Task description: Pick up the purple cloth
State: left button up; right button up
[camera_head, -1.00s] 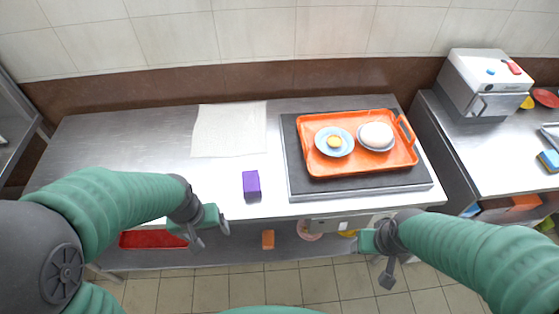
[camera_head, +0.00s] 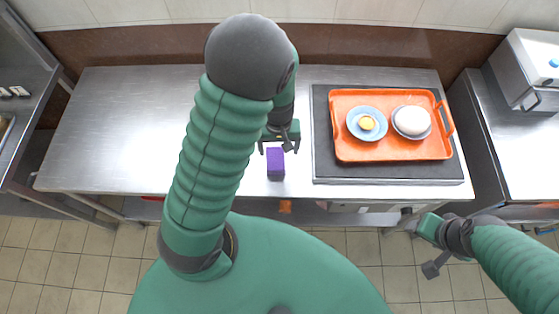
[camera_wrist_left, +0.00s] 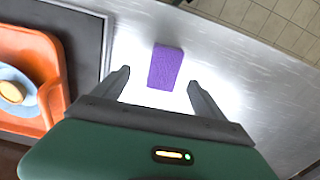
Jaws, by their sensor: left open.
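The purple cloth (camera_head: 275,164) is a small folded block lying near the front edge of the steel table (camera_head: 120,125). My left gripper (camera_head: 280,147) is open and empty just above and behind it in the head view. In the left wrist view, the purple cloth (camera_wrist_left: 166,68) shows between and slightly beyond the two spread fingers of the left gripper (camera_wrist_left: 159,80), with no finger seen touching it. My right gripper (camera_head: 416,245) is empty in front of the table at the right, its fingers apart.
An orange tray (camera_head: 345,148) with a blue egg bowl (camera_head: 355,113) and a white bowl (camera_head: 413,121) sits on a dark plate (camera_head: 322,168) right of the cloth. The left tabletop is clear. My left arm hides part of the table.

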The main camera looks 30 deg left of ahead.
aim_at(276, 158)
pick_arm(q)
jog(key=f, duration=0.2)
jog(key=a+f, duration=0.1)
jog(key=shift+w, duration=0.4)
jog(key=f, duration=0.3)
jog(key=s+a+f, duration=0.1)
jog(key=f, duration=0.1)
jog(key=shift+a, duration=0.1)
jog(key=shift+w+d, duration=0.25)
jog(key=shift+d, duration=0.4)
jog(key=shift+c, duration=0.4)
jog(key=shift+d, duration=0.1)
jog(key=shift+c, duration=1.2)
jog(key=shift+s+a, duration=0.15)
jog(key=shift+a, duration=0.35)
jog(key=c, duration=1)
jog(key=shift+c, duration=0.8)
jog(key=shift+d, duration=0.15)
pick_arm(e)
jog(key=shift+w+a+f, duration=0.2)
jog(key=shift+a+f, duration=0.05)
jog(key=shift+a, duration=0.45)
pick_arm(q)
jog(key=shift+d, duration=0.1)
